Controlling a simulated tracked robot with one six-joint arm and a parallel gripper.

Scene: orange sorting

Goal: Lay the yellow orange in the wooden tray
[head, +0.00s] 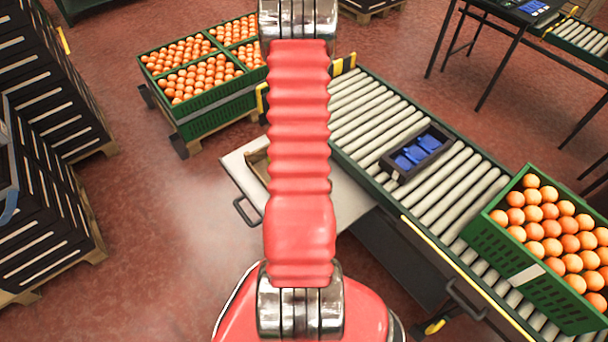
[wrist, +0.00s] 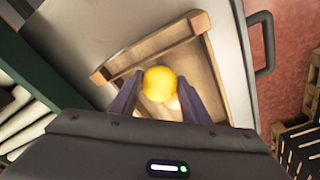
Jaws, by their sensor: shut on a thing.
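The yellow orange (wrist: 159,83) is between the two fingers of my gripper (wrist: 160,95) in the wrist view, and the gripper is shut on it. The wooden tray (wrist: 202,22) lies below and around it in that view, on a pale metal table. Its height over the tray floor is hard to tell. A paler round shape (wrist: 172,103) shows just below the orange, partly hidden. In the head view a corner of the wooden tray (head: 257,160) shows left of my red arm, which hides the rest, the orange and my gripper.
The pale table (head: 237,165) has a dark handle at its left edge. A roller conveyor (head: 420,160) runs on the right, bearing a dark box (head: 392,170) with blue items and a green crate (head: 495,243) of oranges. More filled green crates (head: 210,112) stand at the back left.

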